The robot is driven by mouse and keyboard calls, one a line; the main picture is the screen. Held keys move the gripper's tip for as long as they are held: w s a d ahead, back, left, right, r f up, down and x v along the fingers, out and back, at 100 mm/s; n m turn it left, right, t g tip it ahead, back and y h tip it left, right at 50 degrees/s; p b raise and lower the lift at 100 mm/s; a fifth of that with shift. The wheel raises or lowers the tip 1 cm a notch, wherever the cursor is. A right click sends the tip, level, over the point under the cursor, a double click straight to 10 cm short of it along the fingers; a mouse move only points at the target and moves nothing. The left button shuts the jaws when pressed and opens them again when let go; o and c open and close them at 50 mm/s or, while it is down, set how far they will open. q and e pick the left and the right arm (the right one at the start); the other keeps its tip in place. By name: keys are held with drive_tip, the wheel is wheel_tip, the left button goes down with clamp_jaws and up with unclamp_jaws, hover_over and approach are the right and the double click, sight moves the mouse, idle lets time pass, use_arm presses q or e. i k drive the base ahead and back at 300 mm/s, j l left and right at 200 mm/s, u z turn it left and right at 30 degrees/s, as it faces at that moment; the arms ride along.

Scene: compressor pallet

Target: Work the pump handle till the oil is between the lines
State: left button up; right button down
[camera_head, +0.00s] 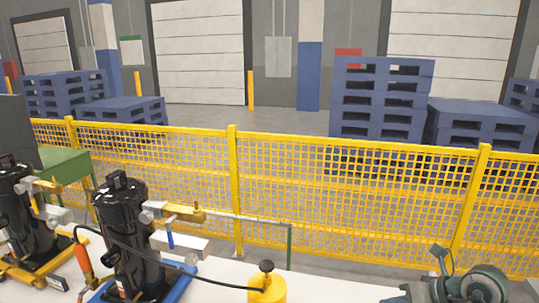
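A yellow can (267,290) with a black knob (266,266) on top stands at the bottom middle, cut off by the picture's lower edge. A black hose (190,278) runs left from it to an orange-handled fitting (84,262) beside the nearer black compressor (122,225). That compressor stands upright on a blue base (180,285). A small round pale part (191,259), perhaps a sight glass, shows at its lower right; I cannot make out oil or lines on it. Neither of my grippers is in view.
A second black compressor (24,215) on a yellow base stands at far left. A grey-green machine (474,287) stands at the lower right. The pale surface (335,290) between can and machine is clear. A yellow mesh fence (350,190) stands behind, with blue pallets (380,95) beyond.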

sight(266, 266)
drive_tip(key=k+l, duration=0.2)
drive_tip(key=l, duration=0.15)
drive_tip(key=k+l, duration=0.15)
drive_tip(key=l, duration=0.15)
drive_tip(key=k+l, duration=0.2)
drive_tip(key=l, duration=0.15)
